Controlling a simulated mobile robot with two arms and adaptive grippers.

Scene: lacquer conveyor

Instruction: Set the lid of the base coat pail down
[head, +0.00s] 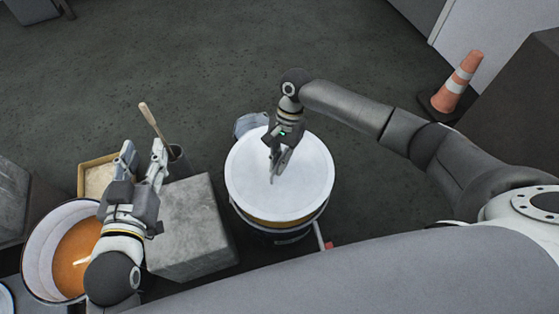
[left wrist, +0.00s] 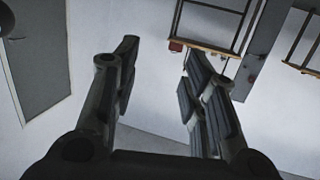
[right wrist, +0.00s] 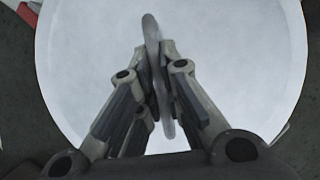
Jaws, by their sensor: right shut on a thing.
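The white round lid (head: 300,180) is over the top of the base coat pail (head: 275,222) in the middle of the head view. It covers most of the opening, and I cannot tell whether it rests on the rim or hovers just above it. My right gripper (head: 277,168) is shut on the lid's upright grey handle, which shows between the fingers in the right wrist view (right wrist: 158,80). The lid (right wrist: 240,50) fills most of that view. My left gripper (head: 141,155) is open and empty, left of the pail; its spread fingers also show in the left wrist view (left wrist: 157,85).
A grey block (head: 195,225) stands left of the pail. An open pail of orange liquid (head: 45,240) is at the far left. A wooden-handled tool (head: 152,120) stands in a dark holder by a shallow box (head: 97,178). A traffic cone (head: 460,80) stands at the upper right.

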